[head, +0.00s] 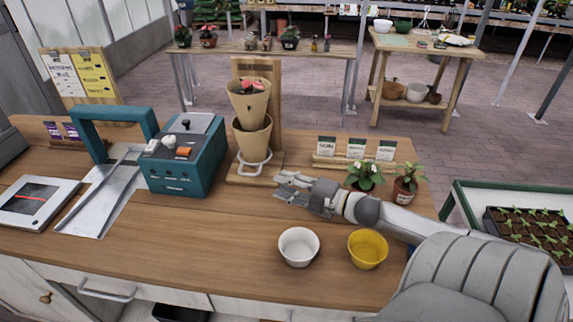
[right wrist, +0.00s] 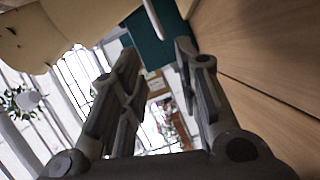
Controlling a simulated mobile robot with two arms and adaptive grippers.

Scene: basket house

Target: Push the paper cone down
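Two tan paper cones are stacked in a wooden stand (head: 277,95) on the bench. The upper cone (head: 247,106) sits in the mouth of the lower cone (head: 253,146), with something red at its top. A white ring-shaped holder (head: 255,168) is at the lower cone's narrow end. My right gripper (head: 281,187) is to the right of and below the cones, apart from them, low over the bench. The right wrist view shows its fingers (right wrist: 156,52) apart with nothing between them. A tan surface, probably a cone (right wrist: 60,28), fills that view's upper left. My left gripper is not in view.
A teal machine (head: 188,158) stands left of the stand. A white pot (head: 298,247) and a yellow pot (head: 367,249) are in front of my right arm. Potted plants (head: 365,177) and seed packets (head: 356,148) are behind it. The bench's front middle (head: 200,240) is clear.

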